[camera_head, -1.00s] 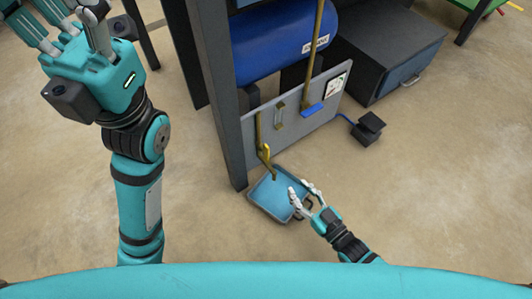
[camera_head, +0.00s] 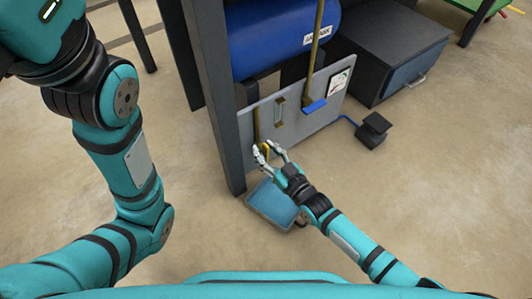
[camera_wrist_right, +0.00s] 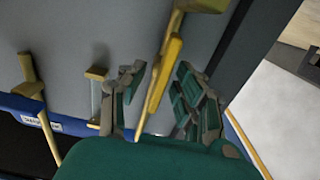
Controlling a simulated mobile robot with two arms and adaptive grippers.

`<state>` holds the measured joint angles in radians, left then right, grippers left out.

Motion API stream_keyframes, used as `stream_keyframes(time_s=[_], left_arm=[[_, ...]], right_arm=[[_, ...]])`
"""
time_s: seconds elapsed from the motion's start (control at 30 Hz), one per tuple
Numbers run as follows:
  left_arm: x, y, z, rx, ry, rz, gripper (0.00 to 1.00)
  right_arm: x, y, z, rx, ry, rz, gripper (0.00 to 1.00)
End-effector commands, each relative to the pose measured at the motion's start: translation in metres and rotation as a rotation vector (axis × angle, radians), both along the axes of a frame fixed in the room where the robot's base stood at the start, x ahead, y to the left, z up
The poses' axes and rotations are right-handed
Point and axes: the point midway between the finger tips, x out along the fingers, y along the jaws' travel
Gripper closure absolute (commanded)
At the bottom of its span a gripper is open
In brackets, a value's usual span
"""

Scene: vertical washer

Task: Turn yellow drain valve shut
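The yellow drain valve (camera_head: 266,149) sits low on the grey panel, mostly hidden behind my right fingers in the head view. In the right wrist view, its long yellow handle (camera_wrist_right: 163,78) stands tilted between the fingers. My right gripper (camera_head: 267,151) is open around the handle. In the wrist view, gaps show between the handle and the fingers of my right gripper (camera_wrist_right: 160,72), and I cannot tell whether any finger touches it. My left arm rises at the left of the head view, and its fingers are out of the frame.
A blue tray (camera_head: 270,203) lies on the floor below the valve. The grey panel (camera_head: 300,125) also bears a blue-ended lever (camera_head: 315,105). A dark post (camera_head: 222,120) stands just left. A black pedal (camera_head: 372,130) and a dark cabinet (camera_head: 390,50) stand right.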

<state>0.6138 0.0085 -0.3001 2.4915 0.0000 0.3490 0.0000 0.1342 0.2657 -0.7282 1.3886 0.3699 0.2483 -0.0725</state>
Motion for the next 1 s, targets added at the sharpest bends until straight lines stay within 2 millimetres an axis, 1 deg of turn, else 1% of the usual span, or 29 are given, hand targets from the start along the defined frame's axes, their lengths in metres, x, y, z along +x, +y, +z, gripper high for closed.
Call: stream_keyframes(time_s=[0.2,0.23,0.4,0.47,0.5,0.77,1.0], left_arm=[[-0.0003,0.0000,0.0004,0.000,0.000,0.000,0.67],[-0.0002,0.0000,0.0005,0.000,0.000,0.000,0.67],[-0.0002,-0.0001,0.0004,0.000,0.000,0.000,0.67],[-0.0001,-0.0003,0.0004,0.001,0.000,0.000,0.67],[-0.0001,-0.0003,0.0004,0.001,0.000,0.000,0.67],[-0.0001,-0.0003,0.0010,0.000,-0.001,-0.001,0.67],[0.0002,0.0006,0.0029,-0.003,-0.003,-0.003,0.67]], right_arm=[[0.0003,0.0002,0.0002,0.000,0.000,0.000,0.67],[0.0002,0.0002,0.0002,0.000,0.000,0.000,0.69],[0.0001,0.0001,0.0001,0.000,0.000,0.000,0.91],[0.0001,0.0001,0.0001,0.000,0.000,0.000,0.99],[0.0000,0.0000,0.0001,0.000,0.000,0.000,1.00],[0.0000,-0.0001,0.0003,0.011,0.008,0.000,1.00],[0.0001,-0.0006,0.0010,0.087,0.063,0.001,1.00]])
